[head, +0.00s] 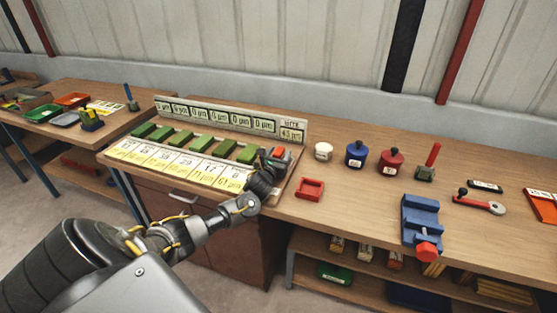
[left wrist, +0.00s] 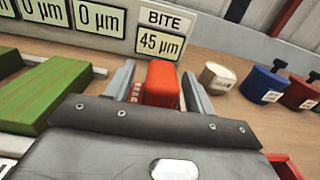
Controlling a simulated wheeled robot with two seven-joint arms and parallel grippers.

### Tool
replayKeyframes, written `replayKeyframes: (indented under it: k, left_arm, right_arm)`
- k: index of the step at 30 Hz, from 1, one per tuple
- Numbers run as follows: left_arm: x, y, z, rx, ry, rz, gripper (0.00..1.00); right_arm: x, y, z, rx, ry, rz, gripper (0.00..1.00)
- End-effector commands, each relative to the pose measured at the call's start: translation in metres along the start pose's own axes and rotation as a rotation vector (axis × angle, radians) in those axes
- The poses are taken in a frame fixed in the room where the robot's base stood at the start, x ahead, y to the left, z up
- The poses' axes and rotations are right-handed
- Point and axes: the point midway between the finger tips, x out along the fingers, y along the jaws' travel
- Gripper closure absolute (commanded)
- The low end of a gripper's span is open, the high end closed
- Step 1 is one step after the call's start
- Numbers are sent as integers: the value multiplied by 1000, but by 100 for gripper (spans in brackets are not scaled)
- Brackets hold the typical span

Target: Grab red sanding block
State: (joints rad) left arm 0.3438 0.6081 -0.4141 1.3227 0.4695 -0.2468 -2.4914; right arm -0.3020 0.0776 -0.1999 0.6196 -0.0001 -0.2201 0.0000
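The red sanding block (head: 280,151) sits at the right end of the sloped rack, under the "BITE 45 µm" sign. In the left wrist view the block (left wrist: 161,82) stands between the two fingers of my left gripper (left wrist: 160,85). The fingers are apart, one on each side of the block, with a narrow gap visible at least on the left side. In the head view my left gripper (head: 276,160) partly covers the block. The block's lower part is hidden behind the gripper body. My right gripper is not in view.
Several green blocks (head: 201,143) line the rack (head: 165,170) left of the gripper. A red tray (head: 310,189), a white jar (head: 323,151), a blue jar (head: 357,155), a red jar (head: 390,161) and a blue vise (head: 421,222) stand to the right. A number board (head: 230,118) rises behind.

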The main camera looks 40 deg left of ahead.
Motion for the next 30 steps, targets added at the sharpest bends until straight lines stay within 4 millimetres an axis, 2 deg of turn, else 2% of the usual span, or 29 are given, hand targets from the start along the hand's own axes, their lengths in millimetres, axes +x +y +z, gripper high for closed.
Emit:
replayKeyframes:
  k: [1,9,12,22,28,30]
  left_arm:
    - [0,0,0,0,0,0,52]
    - [0,0,0,0,0,0,87]
    - [0,0,0,0,-1,0,97]
    - [0,0,6,0,-2,0,97]
    - [0,0,33,0,-6,-1,97]
    - [-10,4,43,2,-4,-2,97]
  right_arm:
    - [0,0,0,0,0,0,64]
    - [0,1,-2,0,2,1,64]
    - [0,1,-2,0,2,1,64]
    - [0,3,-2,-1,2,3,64]
    - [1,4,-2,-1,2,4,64]
    - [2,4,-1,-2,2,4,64]
